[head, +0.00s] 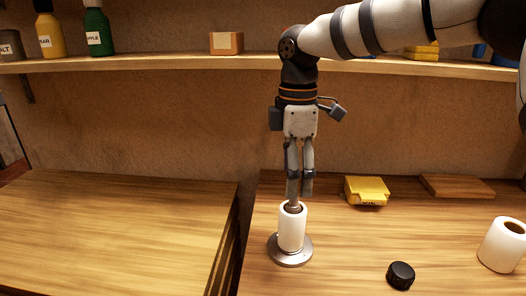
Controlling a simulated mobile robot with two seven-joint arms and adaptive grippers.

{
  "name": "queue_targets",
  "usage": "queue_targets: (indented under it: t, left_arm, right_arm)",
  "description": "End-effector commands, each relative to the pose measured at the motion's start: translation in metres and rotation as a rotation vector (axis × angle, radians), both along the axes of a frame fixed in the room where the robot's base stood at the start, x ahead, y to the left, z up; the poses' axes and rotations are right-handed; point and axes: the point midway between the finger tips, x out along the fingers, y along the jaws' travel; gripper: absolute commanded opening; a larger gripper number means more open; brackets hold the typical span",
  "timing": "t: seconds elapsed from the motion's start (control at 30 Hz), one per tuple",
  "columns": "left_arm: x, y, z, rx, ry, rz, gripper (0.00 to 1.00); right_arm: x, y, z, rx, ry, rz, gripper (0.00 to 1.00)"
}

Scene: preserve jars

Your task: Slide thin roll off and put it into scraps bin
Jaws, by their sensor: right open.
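The thin white roll (291,231) stands upright around the post of a round metal holder (290,255), whose grey base rests on the right-hand wooden counter. A dark knob or post end (293,207) shows at the roll's top. My right gripper (300,192) points straight down just above the roll, open with its fingers a little apart. Its fingertips overlap the post end in the picture; I cannot tell whether they touch it. Nothing is held. My left gripper is out of view. I see no scraps bin in this view.
A thicker white roll (502,245) stands at the right edge. A black lid (400,275), a yellow box (367,190) and a wooden board (457,186) lie on the counter. The left counter (110,225) is bare, beyond a gap. A shelf (150,62) runs behind.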

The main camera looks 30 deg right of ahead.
Motion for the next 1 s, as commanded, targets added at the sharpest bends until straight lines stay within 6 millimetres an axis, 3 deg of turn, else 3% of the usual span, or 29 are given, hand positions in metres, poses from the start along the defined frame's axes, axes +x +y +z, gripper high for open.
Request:
queue_targets:
  t: [0.17,0.6,0.73,1.0]
  left_arm:
    - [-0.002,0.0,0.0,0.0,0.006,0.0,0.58]
    - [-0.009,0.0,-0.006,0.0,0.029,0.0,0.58]
    - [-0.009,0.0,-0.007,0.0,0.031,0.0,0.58]
    - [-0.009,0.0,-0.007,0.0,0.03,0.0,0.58]
  right_arm:
    - [-0.001,0.0,-0.01,0.001,0.002,0.0,0.7]
    - [-0.002,0.0,-0.107,0.001,0.004,0.0,0.7]
    - [-0.002,0.0,-0.118,0.0,0.001,0.0,0.7]
    - [-0.002,0.0,-0.12,0.0,-0.002,0.0,0.7]
